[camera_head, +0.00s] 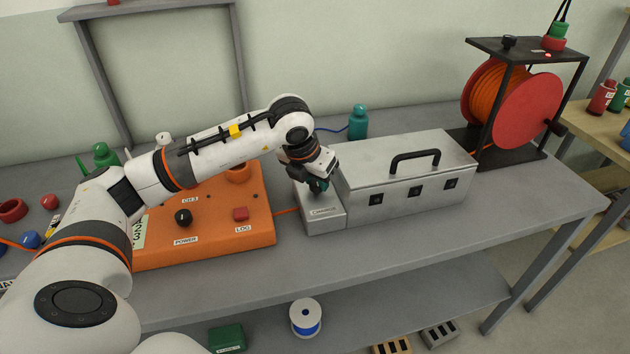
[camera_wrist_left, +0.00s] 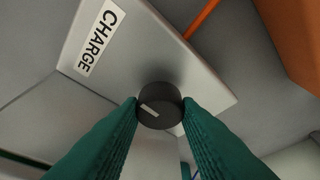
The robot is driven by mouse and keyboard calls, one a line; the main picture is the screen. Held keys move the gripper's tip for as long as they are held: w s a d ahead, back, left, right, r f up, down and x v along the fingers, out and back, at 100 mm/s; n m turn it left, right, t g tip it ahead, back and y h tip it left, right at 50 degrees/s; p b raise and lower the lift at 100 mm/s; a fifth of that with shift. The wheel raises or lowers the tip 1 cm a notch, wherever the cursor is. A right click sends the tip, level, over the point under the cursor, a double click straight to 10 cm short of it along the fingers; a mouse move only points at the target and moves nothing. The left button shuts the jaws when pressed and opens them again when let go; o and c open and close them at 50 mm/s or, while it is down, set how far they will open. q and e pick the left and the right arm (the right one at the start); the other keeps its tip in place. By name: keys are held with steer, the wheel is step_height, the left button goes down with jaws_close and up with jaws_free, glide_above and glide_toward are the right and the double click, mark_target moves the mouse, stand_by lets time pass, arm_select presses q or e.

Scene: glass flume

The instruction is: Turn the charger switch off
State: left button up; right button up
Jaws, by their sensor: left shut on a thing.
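The charger is a small grey metal box (camera_head: 323,219) with a CHARGE label, standing on the bench against the larger metal case. Its switch is a round black knob (camera_wrist_left: 158,106) with a white pointer line, on the box's top face; in the head view my gripper hides it. My left gripper (camera_head: 320,186) points down over the box. In the left wrist view its green fingers (camera_wrist_left: 160,112) are shut on the knob, one on each side. The pointer line lies slanted across the knob. My right gripper is in neither view.
An orange panel (camera_head: 262,225) with POWER and LOG labels stands left of the charger. The metal case (camera_head: 410,172) with a black handle stands right, a teal bottle (camera_head: 358,123) behind it. A red-orange cable reel (camera_head: 510,100) stands far right. The bench front is clear.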

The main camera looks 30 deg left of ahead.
arm_select(q)
steer(key=shift+n, duration=0.5)
steer(key=o, duration=1)
steer(key=shift+r, duration=0.1)
steer(key=v, duration=1.2)
steer(key=shift+d, duration=0.2)
